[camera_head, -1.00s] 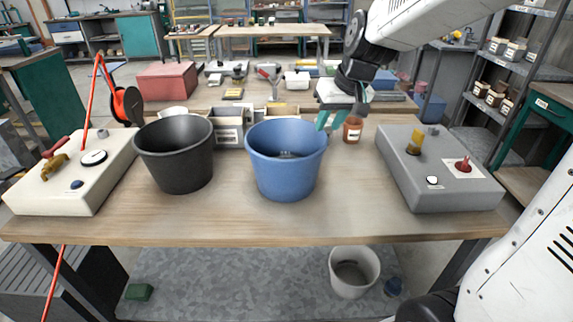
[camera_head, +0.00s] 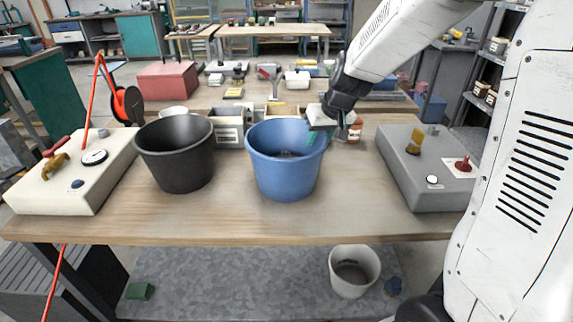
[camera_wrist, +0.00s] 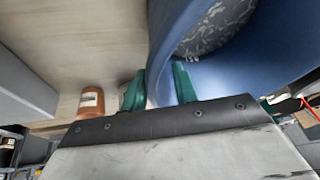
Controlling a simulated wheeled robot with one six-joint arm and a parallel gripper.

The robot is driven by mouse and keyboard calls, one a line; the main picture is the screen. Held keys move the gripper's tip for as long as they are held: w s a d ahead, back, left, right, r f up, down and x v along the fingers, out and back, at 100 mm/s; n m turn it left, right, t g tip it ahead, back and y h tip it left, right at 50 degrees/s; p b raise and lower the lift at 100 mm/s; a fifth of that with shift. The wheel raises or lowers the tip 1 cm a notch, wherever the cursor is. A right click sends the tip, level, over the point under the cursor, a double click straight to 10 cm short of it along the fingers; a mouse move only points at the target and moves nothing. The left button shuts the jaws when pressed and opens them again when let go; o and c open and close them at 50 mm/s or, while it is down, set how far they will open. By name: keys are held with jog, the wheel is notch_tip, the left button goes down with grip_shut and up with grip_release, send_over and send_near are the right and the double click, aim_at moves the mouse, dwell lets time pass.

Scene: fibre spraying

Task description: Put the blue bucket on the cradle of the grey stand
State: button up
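The blue bucket (camera_head: 285,165) stands upright on the workbench, with something small and pale in its bottom. My gripper (camera_head: 318,140) is at the bucket's right rim in the head view. In the wrist view my gripper (camera_wrist: 158,88) has its two green fingers apart, one outside and one inside the wall of the blue bucket (camera_wrist: 225,75). The fingers look open, and firm contact with the wall cannot be made out.
A black bucket (camera_head: 178,160) stands just left of the blue one. A cream box (camera_head: 75,175) is at the far left. An orange-brown jar (camera_head: 354,132) and small bins (camera_head: 228,133) are behind. Bare bench (camera_head: 355,190) lies between the blue bucket and the grey stand.

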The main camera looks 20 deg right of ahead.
grip_shut()
jog(key=shift+r, duration=0.1)
dwell(1.2)
